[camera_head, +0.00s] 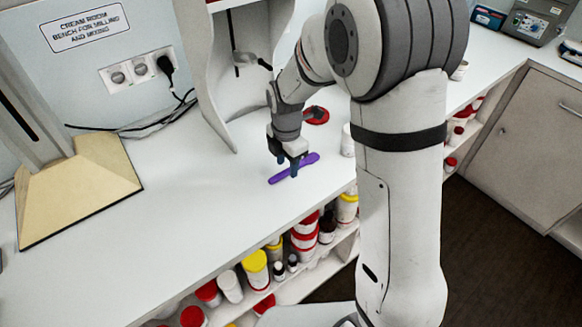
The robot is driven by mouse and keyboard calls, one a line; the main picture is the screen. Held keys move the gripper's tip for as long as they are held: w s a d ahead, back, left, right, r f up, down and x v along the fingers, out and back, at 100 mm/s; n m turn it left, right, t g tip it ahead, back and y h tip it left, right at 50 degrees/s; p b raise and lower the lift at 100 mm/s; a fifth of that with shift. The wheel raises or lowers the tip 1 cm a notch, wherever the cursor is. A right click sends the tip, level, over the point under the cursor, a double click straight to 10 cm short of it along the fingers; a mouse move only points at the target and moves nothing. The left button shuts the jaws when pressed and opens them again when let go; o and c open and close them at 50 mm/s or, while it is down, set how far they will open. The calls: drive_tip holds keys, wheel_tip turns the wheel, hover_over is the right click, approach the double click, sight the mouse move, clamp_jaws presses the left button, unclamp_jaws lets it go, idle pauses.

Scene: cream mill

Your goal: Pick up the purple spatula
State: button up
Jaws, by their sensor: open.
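The purple spatula (281,176) lies flat on the white bench, slanting from lower left to upper right. My gripper (287,168) points down just over the spatula, with its fingers in front of the spatula's middle in this view. The gripper is open. I cannot tell from this view whether the fingertips touch the bench or hang slightly above it. Part of the spatula is hidden behind the fingers.
Behind my gripper, a mill stand (207,70) holds a thin stirrer, and a red round piece (316,115) lies on the bench. A white jar (347,140) stands right of the spatula. Shelves below hold several jars. The bench (190,200) is clear to the left.

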drive_tip(key=shift+f, duration=0.85)
drive_tip(key=shift+c, duration=0.3)
clamp_jaws()
